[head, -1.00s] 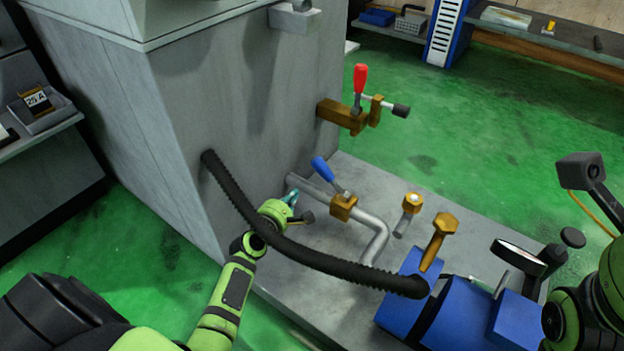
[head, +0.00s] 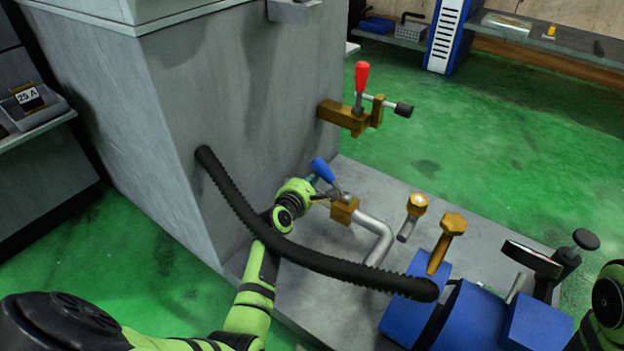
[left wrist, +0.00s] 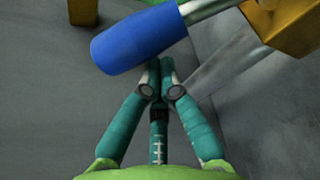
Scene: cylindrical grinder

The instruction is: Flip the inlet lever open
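The lever with a blue handle (head: 322,170) sits on a brass valve body (head: 344,210) on a grey pipe, its handle tilted up and to the left. The blue handle (left wrist: 137,40) also crosses the upper middle of the left wrist view. My left gripper (head: 313,181) is close beside the handle. In the left wrist view its teal fingers (left wrist: 158,72) meet at the tips, with nothing seen between them. The handle partly overlaps the tips there; I cannot tell whether they touch. My right gripper is out of view; only part of that arm shows at the right edge.
A black corrugated hose (head: 310,259) runs across my left forearm. A red-handled lever (head: 361,78) on a brass fitting is on the machine wall (head: 230,90). A blue pump (head: 470,318) and a brass bolt-headed part (head: 448,235) stand to the right.

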